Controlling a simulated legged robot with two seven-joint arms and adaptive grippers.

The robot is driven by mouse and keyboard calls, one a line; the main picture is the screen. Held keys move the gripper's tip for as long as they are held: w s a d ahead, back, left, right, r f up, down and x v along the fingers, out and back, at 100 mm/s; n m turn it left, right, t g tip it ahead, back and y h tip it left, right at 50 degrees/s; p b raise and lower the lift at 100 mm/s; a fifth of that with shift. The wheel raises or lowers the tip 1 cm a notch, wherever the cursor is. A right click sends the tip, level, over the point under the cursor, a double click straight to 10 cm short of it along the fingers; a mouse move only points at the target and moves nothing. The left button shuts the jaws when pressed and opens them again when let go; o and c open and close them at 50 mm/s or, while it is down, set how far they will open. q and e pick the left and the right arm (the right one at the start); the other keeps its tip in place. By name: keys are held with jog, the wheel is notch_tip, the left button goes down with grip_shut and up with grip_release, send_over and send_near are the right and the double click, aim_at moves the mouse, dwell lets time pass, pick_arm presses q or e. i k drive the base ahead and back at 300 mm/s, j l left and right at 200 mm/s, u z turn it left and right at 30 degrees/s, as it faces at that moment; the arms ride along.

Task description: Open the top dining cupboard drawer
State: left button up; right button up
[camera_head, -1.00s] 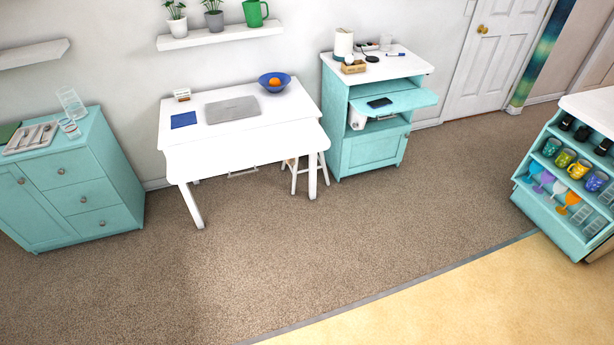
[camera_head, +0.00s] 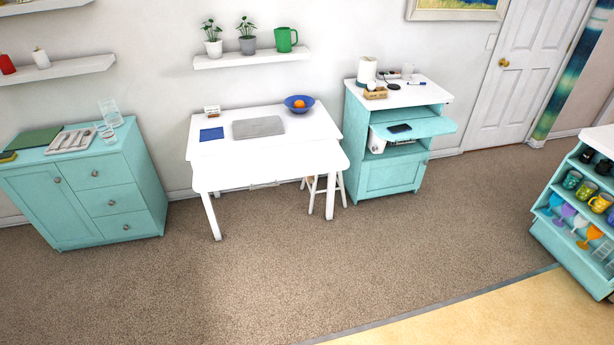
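A teal cupboard (camera_head: 72,206) with a door on its left and a stack of three drawers on its right stands against the wall at the left. Its top drawer (camera_head: 97,174) is shut, flush with the front, and has a round knob. The middle drawer (camera_head: 113,200) and bottom drawer (camera_head: 126,225) below it are shut too. A cutlery tray, a green item and clear glasses stand on its top. Neither of my grippers shows in the head view.
A white desk (camera_head: 240,178) with a stool (camera_head: 318,192) stands in the middle. A teal cabinet (camera_head: 392,175) with a pulled-out shelf is to its right, and a teal rack (camera_head: 585,245) is at the far right. The carpet (camera_head: 240,280) in front is clear.

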aim_at(90, 173)
jog(key=u, duration=1.45)
jog(key=i+j+z, duration=0.1)
jog(key=i, duration=0.3)
jog(key=i+j+z, duration=0.1)
jog(key=i, duration=0.25)
jog(key=i+j+z, duration=0.1)
jog(key=i, duration=0.3)
jog(key=j, duration=0.1)
